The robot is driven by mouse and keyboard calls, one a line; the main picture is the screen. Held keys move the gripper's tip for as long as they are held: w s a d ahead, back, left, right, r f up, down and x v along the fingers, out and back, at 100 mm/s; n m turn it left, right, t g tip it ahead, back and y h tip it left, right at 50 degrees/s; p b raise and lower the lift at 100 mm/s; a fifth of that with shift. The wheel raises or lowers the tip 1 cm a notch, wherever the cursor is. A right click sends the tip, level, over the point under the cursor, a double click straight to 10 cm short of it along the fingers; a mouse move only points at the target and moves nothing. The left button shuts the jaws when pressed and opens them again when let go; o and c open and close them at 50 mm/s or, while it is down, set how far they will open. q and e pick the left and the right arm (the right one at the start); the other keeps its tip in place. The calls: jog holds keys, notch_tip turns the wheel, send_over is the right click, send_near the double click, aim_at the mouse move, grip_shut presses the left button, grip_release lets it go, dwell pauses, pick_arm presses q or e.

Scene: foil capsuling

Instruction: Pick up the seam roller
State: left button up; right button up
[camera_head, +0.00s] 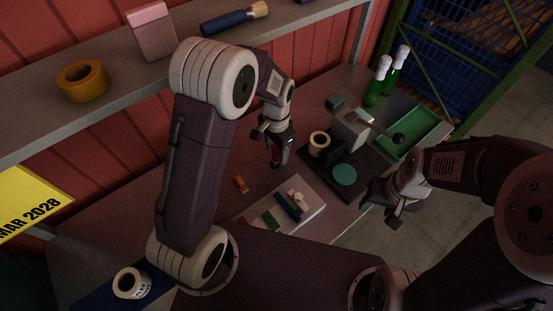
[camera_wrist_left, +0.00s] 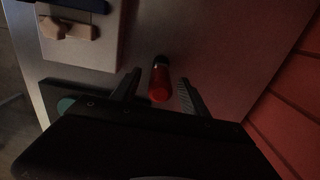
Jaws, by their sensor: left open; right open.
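A small red cylindrical handle with a dark end, which I take for the seam roller (camera_wrist_left: 160,82), lies on the grey bench. In the left wrist view it sits between the two fingers of my left gripper (camera_wrist_left: 160,76), with a gap on both sides. I cannot tell how far above the bench the fingertips are. My right gripper (camera_head: 380,211) is open and empty near the bench's right edge.
A white tray (camera_head: 315,212) with several small tools lies nearer me. An orange tool (camera_head: 240,184) lies left of it. A dark base (camera_head: 370,163) with a lever press stands to the right. A green tray (camera_head: 425,125) and green bottles (camera_head: 374,93) are at the back.

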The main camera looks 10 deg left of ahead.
aim_at(276, 159)
pick_arm(q)
notch_tip(276, 159, down, 4)
jog(key=shift+s+a+f, duration=0.1)
jog(key=shift+s+f, duration=0.05)
jog(key=shift+f, duration=0.2)
grip_shut()
notch_tip(276, 159, up, 10)
jog(key=shift+r, duration=0.1)
